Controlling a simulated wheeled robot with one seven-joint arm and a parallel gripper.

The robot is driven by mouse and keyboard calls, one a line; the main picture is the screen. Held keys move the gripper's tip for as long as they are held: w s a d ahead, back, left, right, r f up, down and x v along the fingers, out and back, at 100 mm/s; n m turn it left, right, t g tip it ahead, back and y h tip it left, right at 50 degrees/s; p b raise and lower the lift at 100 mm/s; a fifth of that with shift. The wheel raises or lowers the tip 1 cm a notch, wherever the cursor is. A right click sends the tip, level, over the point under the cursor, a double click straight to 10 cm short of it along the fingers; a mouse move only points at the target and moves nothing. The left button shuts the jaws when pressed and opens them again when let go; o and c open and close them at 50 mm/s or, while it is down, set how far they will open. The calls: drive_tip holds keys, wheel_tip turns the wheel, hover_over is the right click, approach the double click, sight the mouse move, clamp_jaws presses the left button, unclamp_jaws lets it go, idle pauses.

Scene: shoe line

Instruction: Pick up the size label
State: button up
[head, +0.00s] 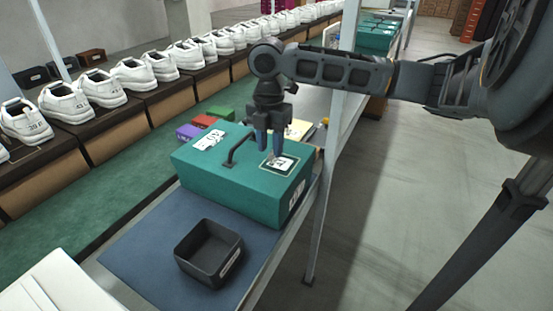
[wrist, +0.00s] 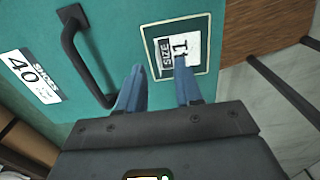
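The size label (wrist: 172,42), a white card reading "SIZE 41", lies on the lid of a teal shoe box (head: 238,190), inside a thin pale outline. It also shows in the head view (head: 284,164), partly behind a finger. My gripper (wrist: 160,66) points down at the lid, its two blue fingers apart with nothing between them. In the wrist view the right fingertip overlaps the label's lower edge, and the left fingertip is left of the outline. In the head view my gripper (head: 269,154) is right at the label; I cannot tell whether it touches.
A dark handle (wrist: 85,55) stands up from the lid, left of my gripper. A white "40" label (wrist: 31,75) lies beyond it. A black open bin (head: 209,253) stands on the blue mat (head: 140,262). Small coloured boxes (head: 203,121) sit behind the teal box.

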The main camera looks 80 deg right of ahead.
drive_tip(key=shift+f, duration=1)
clamp_jaws()
